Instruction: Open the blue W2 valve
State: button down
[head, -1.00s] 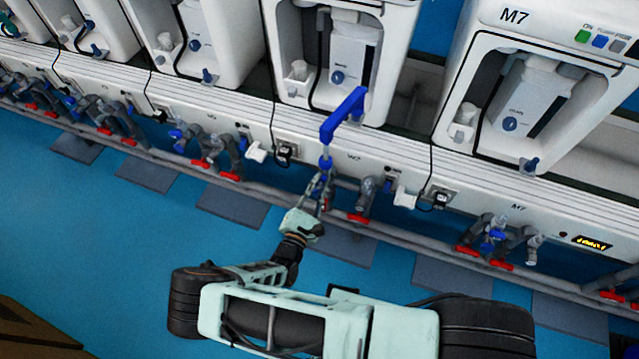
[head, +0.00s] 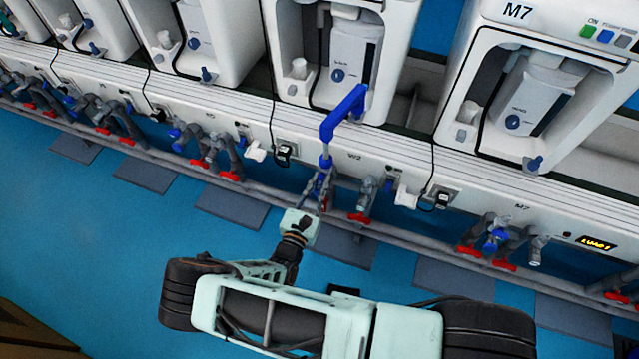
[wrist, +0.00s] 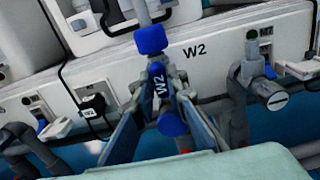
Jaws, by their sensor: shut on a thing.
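The blue W2 valve (wrist: 172,123) sits on grey piping below the white panel marked W2. Its label "W2" shows between my fingers in the wrist view. My gripper (wrist: 168,88) is shut on the valve's handle, one finger on each side of it. In the head view my gripper (head: 318,190) reaches up to the valve (head: 325,164) from below. The fingers partly hide the handle, and I cannot tell how far it is turned.
A blue angled bar (head: 343,113) rises just above the valve. A red-handled valve (head: 359,217) is close on the right. White machines (head: 335,55) stand along the bench above. Blue floor with grey mats (head: 232,205) lies open below.

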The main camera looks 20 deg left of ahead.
jog(key=shift+n, duration=0.3)
jog(key=c, duration=1.9)
grip_release()
jog(key=shift+c, duration=0.2)
jog(key=shift+s, duration=0.1)
jog(key=s, duration=1.2)
jog(key=shift+a, duration=0.45)
jog(key=shift+w, duration=0.1)
